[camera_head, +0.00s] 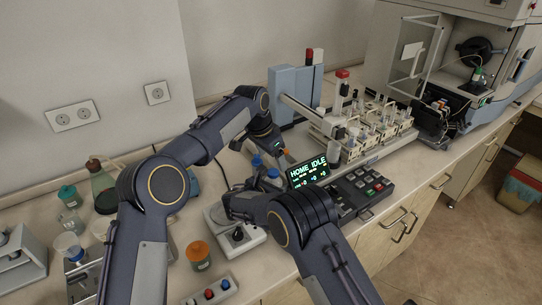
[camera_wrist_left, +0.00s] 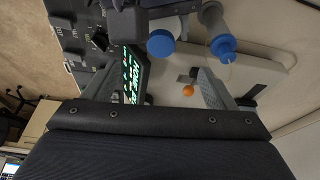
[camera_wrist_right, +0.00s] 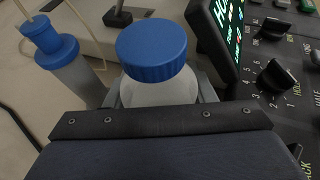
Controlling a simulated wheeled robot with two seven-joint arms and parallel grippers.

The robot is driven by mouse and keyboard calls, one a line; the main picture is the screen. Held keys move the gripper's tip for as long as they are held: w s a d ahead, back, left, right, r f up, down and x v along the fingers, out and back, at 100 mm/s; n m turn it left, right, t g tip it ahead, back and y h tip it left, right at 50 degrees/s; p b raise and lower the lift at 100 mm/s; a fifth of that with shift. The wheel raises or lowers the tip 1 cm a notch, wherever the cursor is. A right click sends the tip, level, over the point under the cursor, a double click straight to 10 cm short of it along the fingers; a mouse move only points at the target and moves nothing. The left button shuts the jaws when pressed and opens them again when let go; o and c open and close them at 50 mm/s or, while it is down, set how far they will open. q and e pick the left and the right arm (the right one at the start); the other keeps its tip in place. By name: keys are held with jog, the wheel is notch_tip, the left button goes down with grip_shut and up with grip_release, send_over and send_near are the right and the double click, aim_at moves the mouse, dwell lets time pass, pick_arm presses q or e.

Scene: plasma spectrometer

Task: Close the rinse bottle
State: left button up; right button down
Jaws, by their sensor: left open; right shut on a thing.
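A pale bottle with a wide ribbed blue cap (camera_wrist_right: 152,50) stands upright between my right fingers; I take it as the rinse bottle. Its cap sits on the bottle's mouth; I cannot tell how tightly. My right gripper (camera_wrist_right: 160,92) is shut on the bottle's body below the cap. In the head view its blue cap (camera_head: 273,173) shows, while my right forearm hides the jaws. The cap (camera_wrist_left: 161,42) also shows in the left wrist view. My left gripper (camera_wrist_left: 165,82) is open and empty, higher up and apart from the cap. In the head view it (camera_head: 282,150) is small and partly hidden.
A second blue-capped bottle (camera_wrist_right: 52,48) with a tube stands close beside. The lit display (camera_head: 308,172) and button panel (camera_head: 362,188) are to the right. A small orange ball (camera_wrist_left: 188,90) shows beyond my left fingers. Jars and flasks (camera_head: 103,180) crowd the left bench.

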pick_arm(q)
jog(key=v, duration=1.2)
pick_arm(e)
jog(key=c, duration=0.8)
grip_release()
pick_arm(q)
jog(key=shift+a, duration=0.1)
pick_arm(e)
jog(key=shift+o, duration=1.2)
pick_arm(q)
jog(key=shift+f+b, duration=1.1)
pick_arm(e)
jog(key=v, duration=0.8)
jog(key=shift+w+a, duration=0.1)
